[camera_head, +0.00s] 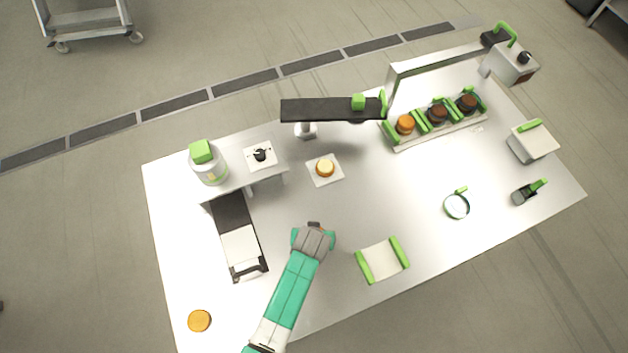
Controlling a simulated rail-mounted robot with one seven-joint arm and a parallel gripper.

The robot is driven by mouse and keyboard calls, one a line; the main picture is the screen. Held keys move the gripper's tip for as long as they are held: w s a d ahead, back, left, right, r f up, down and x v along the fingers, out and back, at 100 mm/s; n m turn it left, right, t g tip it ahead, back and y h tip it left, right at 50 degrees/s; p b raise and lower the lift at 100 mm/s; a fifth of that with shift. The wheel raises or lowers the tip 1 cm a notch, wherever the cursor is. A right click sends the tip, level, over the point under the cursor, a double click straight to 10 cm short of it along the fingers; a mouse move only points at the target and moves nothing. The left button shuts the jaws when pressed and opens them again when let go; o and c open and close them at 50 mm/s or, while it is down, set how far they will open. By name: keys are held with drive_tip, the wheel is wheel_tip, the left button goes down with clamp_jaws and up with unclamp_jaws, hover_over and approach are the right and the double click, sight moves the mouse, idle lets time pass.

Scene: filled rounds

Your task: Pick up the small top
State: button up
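My gripper (313,237) is over the front middle of the steel table, with green parts on both sides of its grey body. Its fingertips are hidden from above, so its opening does not show; a small orange-brown patch shows at its right edge, too small to identify. A flat orange-brown round (199,320) lies alone at the table's front left. A pale-topped golden round (325,168) sits on a white square (335,179) behind my gripper. I cannot tell for sure which round is the small top.
A rack (440,130) at the back right holds several dark and orange rounds between green dividers. A black raised plate (325,109) stands at the back. A green-sided tray (382,260) lies right of my gripper; a black-and-white device (239,245) stands left. A ring tool (456,206) lies right.

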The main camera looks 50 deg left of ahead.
drive_tip(key=shift+w+a+f, duration=0.2)
drive_tip(key=shift+a+f, duration=0.05)
drive_tip(key=shift+f, duration=0.35)
drive_tip(key=shift+c, duration=0.4)
drive_tip(key=c, duration=0.7)
drive_tip(key=shift+r, duration=0.1)
wheel_tip(320, 180, up, 4)
drive_tip(key=shift+f+p, duration=0.1)
drive_tip(key=shift+p, duration=0.7)
drive_tip(key=s+d, duration=0.3)
drive_tip(key=d, duration=0.1)
drive_tip(key=s+d+p, duration=0.1)
drive_tip(key=s+d, duration=0.2)
drive_tip(key=d, duration=0.1)
drive_tip(key=s+d+r+p, duration=0.1)
drive_tip(key=s+d, duration=0.2)
drive_tip(key=d, duration=0.2)
drive_tip(key=shift+s+r, duration=0.1)
drive_tip(key=shift+s, duration=0.15)
